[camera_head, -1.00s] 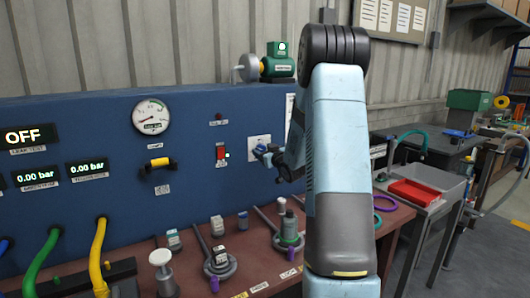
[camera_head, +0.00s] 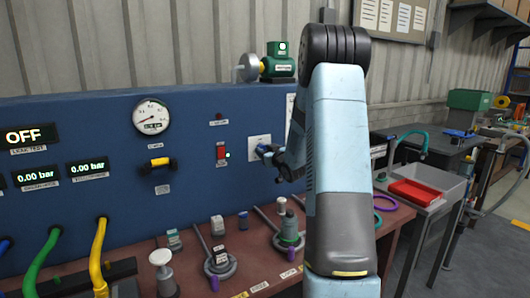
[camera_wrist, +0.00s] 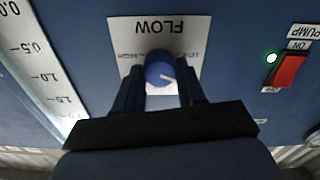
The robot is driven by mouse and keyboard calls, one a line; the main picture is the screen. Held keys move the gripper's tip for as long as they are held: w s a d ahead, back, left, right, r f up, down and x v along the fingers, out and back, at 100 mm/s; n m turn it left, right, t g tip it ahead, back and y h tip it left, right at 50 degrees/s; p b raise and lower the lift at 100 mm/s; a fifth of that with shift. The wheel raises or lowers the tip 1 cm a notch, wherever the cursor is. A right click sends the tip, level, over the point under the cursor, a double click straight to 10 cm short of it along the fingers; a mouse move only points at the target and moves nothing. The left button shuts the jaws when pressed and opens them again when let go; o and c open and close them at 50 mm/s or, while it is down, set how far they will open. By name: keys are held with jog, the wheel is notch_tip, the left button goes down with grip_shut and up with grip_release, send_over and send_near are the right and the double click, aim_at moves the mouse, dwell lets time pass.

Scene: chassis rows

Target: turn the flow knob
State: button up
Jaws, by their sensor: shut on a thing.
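The round blue flow knob (camera_wrist: 159,70) sits on a white plate (camera_wrist: 124,34) marked FLOW, which appears upside down in the wrist view. A pale pointer mark on the knob points to the lower right there. My gripper (camera_wrist: 160,84) has one finger on each side of the knob and is shut on it. In the head view, my gripper (camera_head: 268,152) is at the white plate (camera_head: 259,140) on the blue panel, and it mostly hides the knob.
A red pump switch (camera_wrist: 287,71) with a lit green lamp is to the right of the plate in the wrist view. A pressure gauge (camera_head: 151,117) and yellow handle (camera_head: 158,162) are on the blue panel. Several metal fittings stand on the bench (camera_head: 190,262) below.

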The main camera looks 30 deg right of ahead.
jog(key=m, duration=0.5)
jog(key=shift+s+d+f+m, duration=0.1)
jog(key=shift+d+m, duration=0.05)
jog(key=shift+m, duration=3.05)
jog(key=shift+d+f+m, duration=0.1)
jog(key=shift+m, duration=3.1)
jog(key=o, duration=0.7)
jog(key=shift+d, duration=0.1)
jog(key=o, duration=0.4)
jog(key=shift+a, duration=0.2)
jog(key=shift+c, duration=0.2)
